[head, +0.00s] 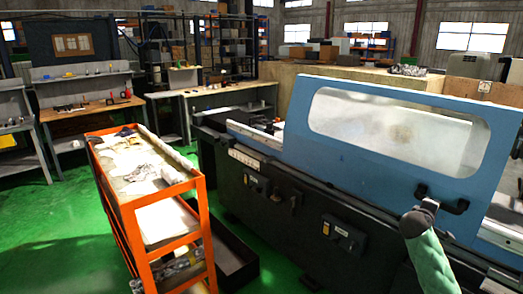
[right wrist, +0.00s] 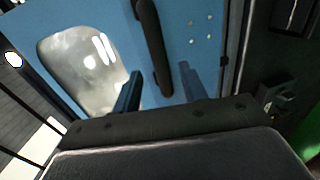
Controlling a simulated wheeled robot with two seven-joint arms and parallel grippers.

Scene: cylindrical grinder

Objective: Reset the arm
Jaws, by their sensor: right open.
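My right arm, in a green sleeve, comes in at the lower right of the head view. My right gripper (head: 430,204) is at the black handle (head: 443,200) of the blue grinder door (head: 290,125). In the right wrist view, the two fingers of my right gripper (right wrist: 160,72) are spread apart. The black handle (right wrist: 152,40) shows between them in the picture, with space on both sides. I cannot tell how deep the handle sits between the fingers. My left gripper is in neither view.
The dark grinder body (head: 300,215) fills the right and centre. An orange cart (head: 205,235) with papers on top stands to its left. Workbenches (head: 90,108) and shelves (head: 228,42) line the back. Green floor (head: 50,240) is clear at the left.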

